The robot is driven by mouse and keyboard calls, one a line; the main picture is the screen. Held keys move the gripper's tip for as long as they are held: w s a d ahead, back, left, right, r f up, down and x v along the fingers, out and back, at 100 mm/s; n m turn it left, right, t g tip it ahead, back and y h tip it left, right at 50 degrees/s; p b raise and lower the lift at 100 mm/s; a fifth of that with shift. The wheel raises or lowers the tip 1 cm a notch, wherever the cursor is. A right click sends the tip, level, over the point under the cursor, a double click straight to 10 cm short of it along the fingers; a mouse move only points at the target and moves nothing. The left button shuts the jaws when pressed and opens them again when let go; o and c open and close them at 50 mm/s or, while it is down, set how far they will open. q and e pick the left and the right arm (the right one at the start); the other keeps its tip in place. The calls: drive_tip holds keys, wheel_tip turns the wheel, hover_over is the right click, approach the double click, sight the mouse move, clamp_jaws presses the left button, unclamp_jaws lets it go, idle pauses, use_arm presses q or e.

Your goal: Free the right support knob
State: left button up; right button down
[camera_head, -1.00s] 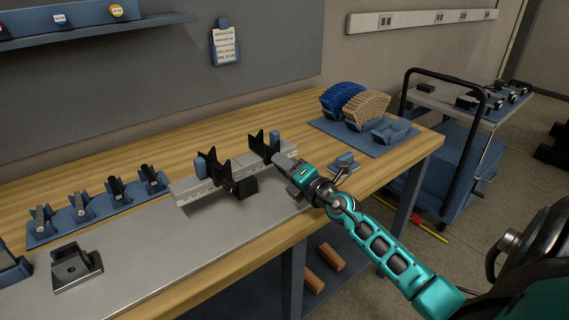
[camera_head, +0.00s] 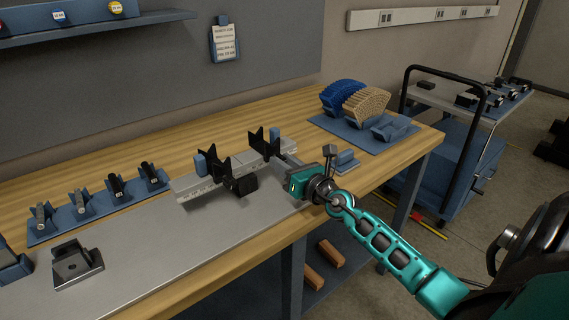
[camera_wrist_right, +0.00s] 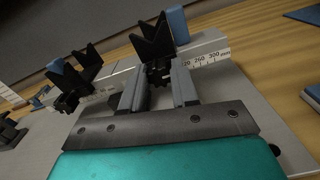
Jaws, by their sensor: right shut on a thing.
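A light grey rail (camera_head: 195,189) with a millimetre scale lies on the bench and bears two black V-shaped supports. The right support (camera_head: 258,145) has a blue block behind it; it also shows in the right wrist view (camera_wrist_right: 152,42). Its dark, ridged right support knob (camera_wrist_right: 160,74) is between my right gripper's fingers. My right gripper (camera_head: 287,158) is shut on that knob, and in the right wrist view (camera_wrist_right: 156,82) a finger lies on each side of it. The left support (camera_head: 214,166) has a dark knob (camera_head: 243,185) facing the front. My left gripper is not in view.
A metal plate (camera_head: 150,260) covers the bench front. Black-and-grey tools sit in a blue rack (camera_head: 98,212) at left, near a dark metal block (camera_head: 76,265). Blue and tan fan-shaped pieces stand on a blue mat (camera_head: 348,134) at right. A cart (camera_head: 455,100) stands beyond.

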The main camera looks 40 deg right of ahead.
drive_tip(key=n, duration=0.4)
drive_tip(key=shift+n, duration=0.4)
drive_tip(key=n, duration=0.9)
drive_tip(key=shift+n, duration=1.9)
drive_tip(key=c, duration=0.8)
unclamp_jaws()
drive_tip(key=shift+c, duration=0.2)
